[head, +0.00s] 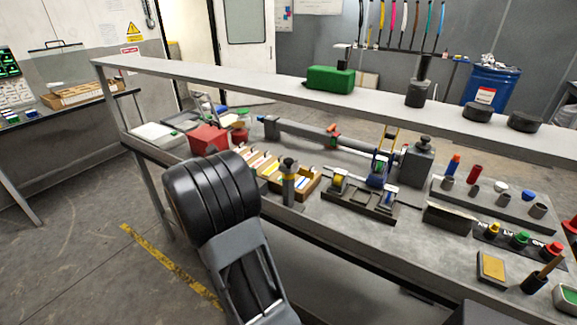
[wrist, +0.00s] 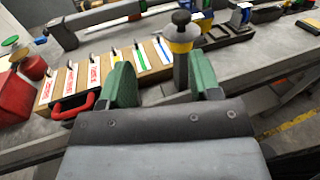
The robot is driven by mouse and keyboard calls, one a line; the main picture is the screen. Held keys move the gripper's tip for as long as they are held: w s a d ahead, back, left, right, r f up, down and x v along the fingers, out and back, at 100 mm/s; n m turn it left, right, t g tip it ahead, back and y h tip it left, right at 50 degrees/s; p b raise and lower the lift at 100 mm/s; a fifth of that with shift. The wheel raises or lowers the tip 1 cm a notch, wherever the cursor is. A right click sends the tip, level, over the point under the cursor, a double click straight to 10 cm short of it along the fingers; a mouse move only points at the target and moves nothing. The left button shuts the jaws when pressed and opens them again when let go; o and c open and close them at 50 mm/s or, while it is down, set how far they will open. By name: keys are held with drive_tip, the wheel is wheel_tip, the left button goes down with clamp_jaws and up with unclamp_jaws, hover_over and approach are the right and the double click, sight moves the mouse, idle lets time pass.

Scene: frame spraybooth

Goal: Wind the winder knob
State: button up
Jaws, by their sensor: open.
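My gripper (wrist: 163,72) is open in the wrist view, with green fingers apart and nothing between them. A grey post with a yellow band and a dark knob (wrist: 181,18) on top stands just beyond the right finger, apart from it as far as I can see. The same post knob (head: 289,163) shows in the head view, to the right of my dark arm. A low bench fixture with a yellow spool (head: 338,181) sits right of the post. I cannot tell for sure which part is the winder knob. My fingers are not clear in the head view.
A wooden tray of labelled cards (wrist: 47,92) lies beyond the left finger, with a red-handled tool (wrist: 75,109) at its near side. A red box (head: 208,139) stands at the bench's left. A raised shelf (head: 230,79) runs along the back.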

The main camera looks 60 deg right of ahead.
sight(289, 160)
drive_tip(key=s+d+p, duration=0.1)
drive_tip(key=s+d, duration=0.1)
drive_tip(key=d, duration=0.2)
drive_tip(key=s+d+m+g+p, duration=0.1)
drive_tip(key=s+d+p, duration=0.1)
drive_tip(key=s+d, duration=0.1)
drive_tip(key=s+d+f+m+g+p, duration=0.1)
drive_tip(key=s+d, duration=0.1)
drive_tip(key=d, duration=0.3)
drive_tip(key=shift+s+d+y, duration=0.2)
drive_tip(key=shift+s+y, duration=0.1)
drive_tip(key=c, duration=0.9)
drive_tip(key=shift+o, duration=0.2)
drive_tip(key=shift+f, duration=0.1)
